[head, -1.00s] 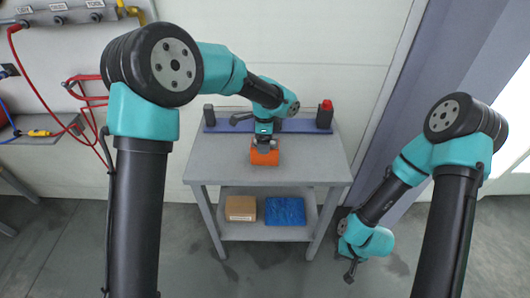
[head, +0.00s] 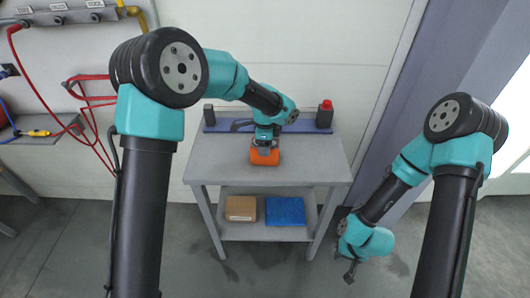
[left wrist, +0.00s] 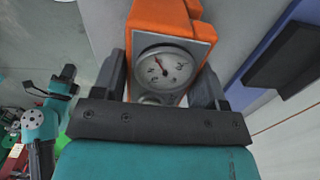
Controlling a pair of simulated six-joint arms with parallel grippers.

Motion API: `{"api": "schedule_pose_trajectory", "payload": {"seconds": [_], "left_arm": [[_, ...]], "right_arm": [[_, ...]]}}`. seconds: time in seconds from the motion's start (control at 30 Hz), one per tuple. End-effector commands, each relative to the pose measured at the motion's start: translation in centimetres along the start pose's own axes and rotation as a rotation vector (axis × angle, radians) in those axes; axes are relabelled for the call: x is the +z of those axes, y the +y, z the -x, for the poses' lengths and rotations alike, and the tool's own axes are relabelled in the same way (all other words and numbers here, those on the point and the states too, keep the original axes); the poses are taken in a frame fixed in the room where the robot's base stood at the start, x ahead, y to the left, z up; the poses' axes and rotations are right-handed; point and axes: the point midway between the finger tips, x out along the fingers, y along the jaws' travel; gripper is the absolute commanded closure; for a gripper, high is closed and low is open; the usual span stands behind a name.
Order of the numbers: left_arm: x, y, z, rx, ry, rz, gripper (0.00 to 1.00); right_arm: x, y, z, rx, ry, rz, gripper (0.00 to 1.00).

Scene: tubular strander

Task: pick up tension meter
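The tension meter (head: 265,157) is an orange block on the grey table's top. My left gripper (head: 265,146) is over the meter from behind and above. The left wrist view shows one finger on each side of the orange body, very close to it; whether they press on it I cannot tell. Whether the meter is off the table is also unclear. My right gripper (head: 350,274) hangs low at the right, away from the table; its fingers are too small to judge.
The grey table (head: 215,172) has a blue strip (head: 300,126) along its back, bearing a red-capped dark bottle (head: 325,114) and a dark cylinder (head: 209,115). A cardboard box (head: 240,208) and a blue bin (head: 285,211) sit on the lower shelf. The tabletop's sides are clear.

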Motion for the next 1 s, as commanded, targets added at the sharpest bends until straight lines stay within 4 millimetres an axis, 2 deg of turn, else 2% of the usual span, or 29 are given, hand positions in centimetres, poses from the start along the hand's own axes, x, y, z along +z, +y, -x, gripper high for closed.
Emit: {"api": "schedule_pose_trajectory", "payload": {"seconds": [0.03, 0.4, 0.73, 1.0], "left_arm": [[0.0, 0.0, 0.0, 0.000, 0.000, 0.000, 0.39], [0.0, 0.0, 0.1, -0.001, 0.000, 0.000, 0.73], [0.0, 0.0, 0.3, -0.002, 0.001, 0.000, 0.73], [0.0, -0.1, 2.5, -0.004, 0.001, -0.001, 0.73]], "right_arm": [[0.0, 0.0, 0.0, 0.000, 0.000, 0.000, 1.00], [0.0, 0.0, 0.0, 0.000, 0.000, 0.000, 1.00], [0.0, 0.0, 0.0, 0.000, 0.000, 0.000, 1.00], [0.0, 0.0, 0.0, 0.000, 0.000, 0.000, 1.00]]}}
